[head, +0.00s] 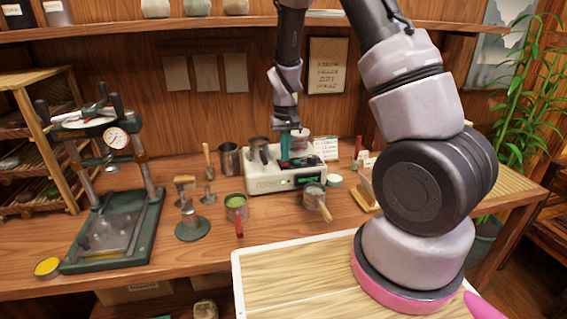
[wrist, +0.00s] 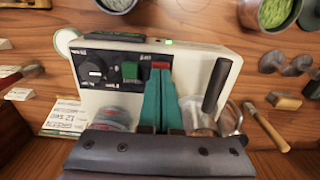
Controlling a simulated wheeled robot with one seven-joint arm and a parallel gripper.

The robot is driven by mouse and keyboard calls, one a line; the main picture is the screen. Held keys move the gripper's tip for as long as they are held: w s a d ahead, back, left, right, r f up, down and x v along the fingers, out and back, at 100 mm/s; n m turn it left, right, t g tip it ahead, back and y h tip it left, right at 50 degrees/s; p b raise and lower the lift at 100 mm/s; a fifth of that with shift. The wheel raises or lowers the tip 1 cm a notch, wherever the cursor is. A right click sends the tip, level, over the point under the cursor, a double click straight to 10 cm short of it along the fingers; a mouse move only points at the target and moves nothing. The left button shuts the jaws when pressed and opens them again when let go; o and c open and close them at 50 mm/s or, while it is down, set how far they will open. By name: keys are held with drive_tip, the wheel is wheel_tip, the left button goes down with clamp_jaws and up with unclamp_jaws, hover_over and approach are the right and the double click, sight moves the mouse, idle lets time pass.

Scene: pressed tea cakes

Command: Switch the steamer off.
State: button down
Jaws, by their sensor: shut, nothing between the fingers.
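The steamer (head: 262,184) is a cream box with a dark control panel on the wooden bench. In the wrist view the steamer (wrist: 202,62) fills the middle, showing a dark knob (wrist: 95,69), a green button (wrist: 130,71) and a red button (wrist: 160,65). A small green light (wrist: 168,42) glows on its edge. My gripper (head: 284,160) is over the steamer's front. In the wrist view my gripper (wrist: 162,77) has its teal fingers shut and empty, tips at the red button. I cannot tell whether they touch it. The fingers hide part of the panel.
A green-filled cup (head: 236,203), a wooden-handled pan (head: 314,196) and a press (head: 113,225) stand on the bench. A pale-topped surface (head: 290,280) is nearest.

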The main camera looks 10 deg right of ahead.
drive_tip(key=shift+f, duration=0.75)
drive_tip(key=shift+r, duration=3.55)
wheel_tip(320, 180, up, 10)
drive_tip(key=m+t+y, duration=0.1)
drive_tip(key=t, duration=0.1)
hover_over(285, 164)
drive_tip(key=s+d, duration=0.2)
drive_tip(key=s, duration=0.1)
drive_tip(key=s+d+r+m+t+y, duration=0.1)
drive_tip(key=s+d+r, duration=0.1)
drive_tip(key=s+r, duration=0.5)
drive_tip(key=s+d+r+m+t, duration=0.1)
drive_tip(key=s+r+t, duration=0.3)
drive_tip(key=s+r, duration=0.6)
drive_tip(key=shift+s+d+r+m, duration=0.4)
drive_tip(key=shift+s+m, duration=0.2)
drive_tip(key=shift+s, duration=0.5)
